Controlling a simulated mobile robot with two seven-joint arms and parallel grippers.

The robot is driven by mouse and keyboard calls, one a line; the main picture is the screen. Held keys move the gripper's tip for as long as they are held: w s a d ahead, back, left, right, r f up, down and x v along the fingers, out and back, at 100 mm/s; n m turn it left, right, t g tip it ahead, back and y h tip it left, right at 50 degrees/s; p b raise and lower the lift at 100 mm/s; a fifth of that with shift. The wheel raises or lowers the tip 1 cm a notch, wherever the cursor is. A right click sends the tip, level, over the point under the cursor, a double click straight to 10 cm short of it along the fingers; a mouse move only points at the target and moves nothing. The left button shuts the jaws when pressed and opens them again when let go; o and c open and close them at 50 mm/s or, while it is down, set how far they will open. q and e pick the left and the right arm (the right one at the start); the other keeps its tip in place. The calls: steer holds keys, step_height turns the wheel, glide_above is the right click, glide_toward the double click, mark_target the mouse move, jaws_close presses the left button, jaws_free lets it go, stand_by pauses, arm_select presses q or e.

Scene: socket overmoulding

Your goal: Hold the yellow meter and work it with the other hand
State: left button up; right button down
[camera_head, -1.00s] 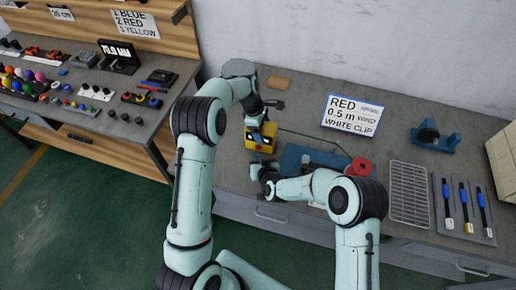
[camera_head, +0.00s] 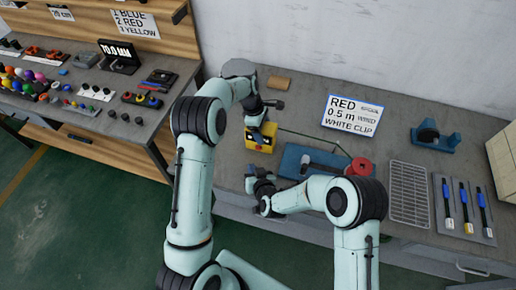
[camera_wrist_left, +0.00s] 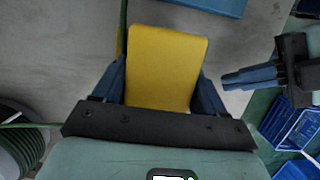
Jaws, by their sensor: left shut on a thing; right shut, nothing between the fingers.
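The yellow meter (camera_head: 262,143) sits at the left part of the grey workbench in the head view. My left gripper (camera_head: 258,133) is above it and shut on it. In the left wrist view the yellow meter (camera_wrist_left: 165,68) fills the space between the blue fingers of my left gripper (camera_wrist_left: 163,90). My right gripper (camera_head: 254,174) is shut and empty, just below the meter in the head view and apart from it. In the left wrist view my right gripper (camera_wrist_left: 250,77) shows at the right, with its fingers towards the meter and a gap between them.
A blue fixture (camera_head: 293,160) and a red spool (camera_head: 360,167) lie right of the meter, with a thin green wire behind. A wire rack (camera_head: 409,190), a tray of blue-handled tools (camera_head: 464,208) and a sign (camera_head: 352,116) stand further right. Bare bench lies between sign and rack.

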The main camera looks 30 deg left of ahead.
arm_select(q)
steer(key=o, duration=1.1)
steer(key=shift+r, duration=0.1)
